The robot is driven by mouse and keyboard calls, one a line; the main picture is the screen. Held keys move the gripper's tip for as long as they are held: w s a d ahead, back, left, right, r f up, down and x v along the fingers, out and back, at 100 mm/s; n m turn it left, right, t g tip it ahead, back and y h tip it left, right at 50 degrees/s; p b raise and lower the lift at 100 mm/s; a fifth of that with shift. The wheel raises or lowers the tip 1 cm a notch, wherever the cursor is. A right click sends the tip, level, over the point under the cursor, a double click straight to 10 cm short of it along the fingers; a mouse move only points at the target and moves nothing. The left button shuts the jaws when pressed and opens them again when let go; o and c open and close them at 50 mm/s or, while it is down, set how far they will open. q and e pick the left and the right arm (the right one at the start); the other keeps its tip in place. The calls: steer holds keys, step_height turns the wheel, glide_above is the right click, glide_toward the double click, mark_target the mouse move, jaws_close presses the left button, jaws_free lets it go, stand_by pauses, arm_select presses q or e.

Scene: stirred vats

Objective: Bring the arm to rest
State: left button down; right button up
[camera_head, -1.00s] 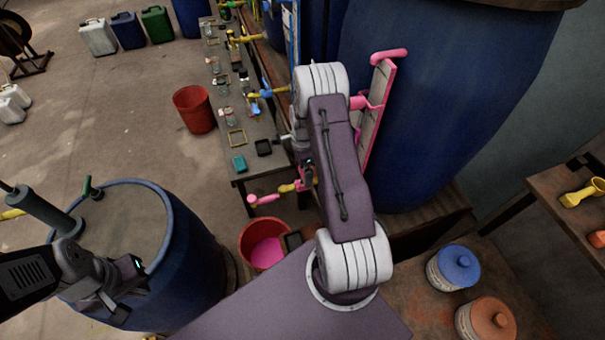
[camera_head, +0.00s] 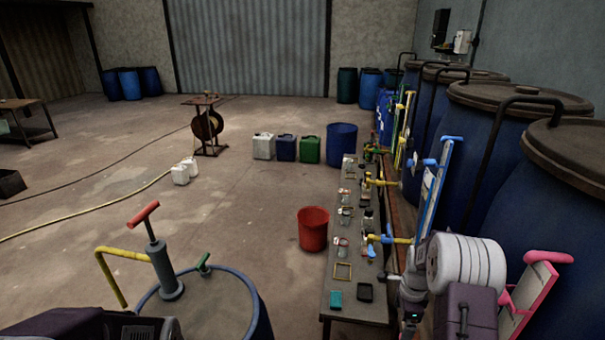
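My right arm comes in at the lower right, a white ribbed joint over a purple-grey link. Its gripper end (camera_head: 407,291) is partly hidden behind that joint, beside the right edge of the long bench (camera_head: 345,300). I cannot make out whether its fingers are open, and I see nothing held in it. Of my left arm only a dark part shows at the bottom left edge, in front of a blue drum with a hand pump (camera_head: 165,272). The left gripper's fingers are out of the picture.
Large blue vats (camera_head: 480,145) with brown lids line the right side. Blue (camera_head: 431,205) and pink (camera_head: 530,295) handled gauges stand close to my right arm. A red bucket (camera_head: 313,230) stands left of the bench. The floor at the middle left is mostly clear.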

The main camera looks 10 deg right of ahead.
steer(key=s+a+r+n+t, duration=0.1)
steer(key=s+a+r+n, duration=0.15)
steer(key=a+r, duration=0.35)
steer(key=s+a+r+n, duration=0.1)
steer(key=a+r+n, duration=0.3)
steer(key=a, duration=0.3)
steer(key=s+a+f+n, duration=0.1)
steer(key=s+n, duration=0.5)
steer(key=n, duration=0.1)
steer(key=s+a+n, duration=0.2)
steer(key=s+n, duration=0.4)
steer(key=n, duration=0.1)
steer(key=shift+s+a+f, duration=0.25)
steer(key=shift+s+f, duration=0.15)
